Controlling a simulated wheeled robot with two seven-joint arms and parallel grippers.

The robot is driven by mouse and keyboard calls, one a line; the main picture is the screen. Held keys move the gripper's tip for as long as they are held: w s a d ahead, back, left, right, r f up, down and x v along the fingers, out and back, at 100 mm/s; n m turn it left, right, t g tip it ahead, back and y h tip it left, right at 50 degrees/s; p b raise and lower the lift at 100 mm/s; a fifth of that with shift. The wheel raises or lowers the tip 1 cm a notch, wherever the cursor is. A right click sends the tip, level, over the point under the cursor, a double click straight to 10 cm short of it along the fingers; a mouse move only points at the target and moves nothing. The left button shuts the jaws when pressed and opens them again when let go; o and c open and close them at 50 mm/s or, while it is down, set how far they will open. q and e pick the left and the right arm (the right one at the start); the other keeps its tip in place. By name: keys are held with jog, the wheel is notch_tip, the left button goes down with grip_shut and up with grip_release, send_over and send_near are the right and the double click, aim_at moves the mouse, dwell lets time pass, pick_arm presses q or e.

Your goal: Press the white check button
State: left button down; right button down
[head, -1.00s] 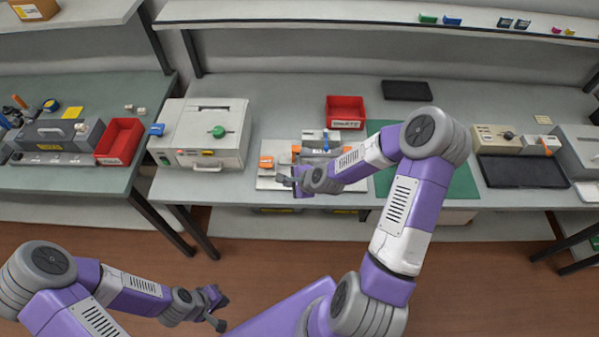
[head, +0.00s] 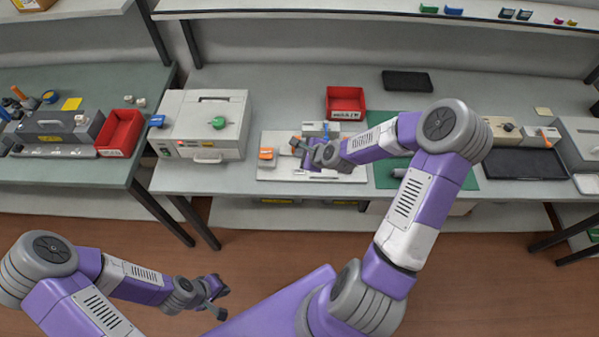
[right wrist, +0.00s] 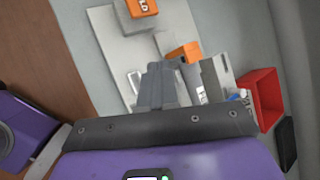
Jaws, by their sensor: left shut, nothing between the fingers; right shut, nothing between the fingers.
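I cannot make out the white check button for certain in either view. A pale fixture plate (head: 275,174) with an orange block (head: 266,155) lies on the bench at centre. In the right wrist view the plate (right wrist: 112,48) carries an orange numbered block (right wrist: 141,8), a second orange part (right wrist: 184,52) and a small pale piece (right wrist: 135,80). My right gripper (head: 299,147) is shut and empty over the plate; its fingers (right wrist: 164,76) hide part of it. Whether it touches anything is unclear. My left gripper (head: 221,300) is shut and empty, low in front of the bench.
A white machine (head: 225,145) with a green knob stands left of the plate. A red bin (head: 345,103) is behind the plate and shows in the right wrist view (right wrist: 264,98). A green mat (head: 384,178) lies to the right, partly under my right arm.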

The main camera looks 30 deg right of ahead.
aim_at(301, 173)
notch_tip(301, 173, down, 7)
jog(key=b, duration=0.5)
jog(key=shift+f, duration=0.1)
dwell(1.7)
jog(key=shift+f+b, duration=0.4)
jog(key=shift+f+b, duration=0.3)
jog(key=shift+f, duration=0.1)
dwell(0.4)
dwell(0.3)
jog(key=shift+r+p, duration=0.7)
jog(key=shift+r, duration=0.15)
notch_tip(301, 173, up, 5)
jog(key=p, duration=0.4)
